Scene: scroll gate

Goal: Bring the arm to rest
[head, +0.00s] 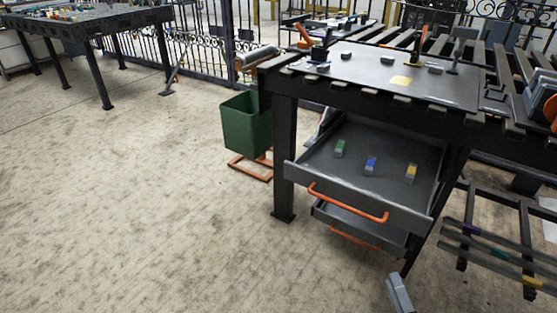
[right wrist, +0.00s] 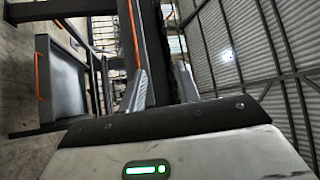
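My right gripper shows in the head view (head: 399,293) only as a small grey tip at the bottom edge, in front of and below the drawers. In the right wrist view its two grey fingers (right wrist: 160,88) stand apart with nothing held between them. The gripper is clear of the bench and the drawers. My left gripper is in neither view.
A dark workbench (head: 480,122) stands at the right. Its upper drawer (head: 345,198) is pulled out and holds green, blue and yellow-marked blocks. A lower drawer (head: 345,222) is partly out. A green bin (head: 246,124) stands left. The floor at left is clear.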

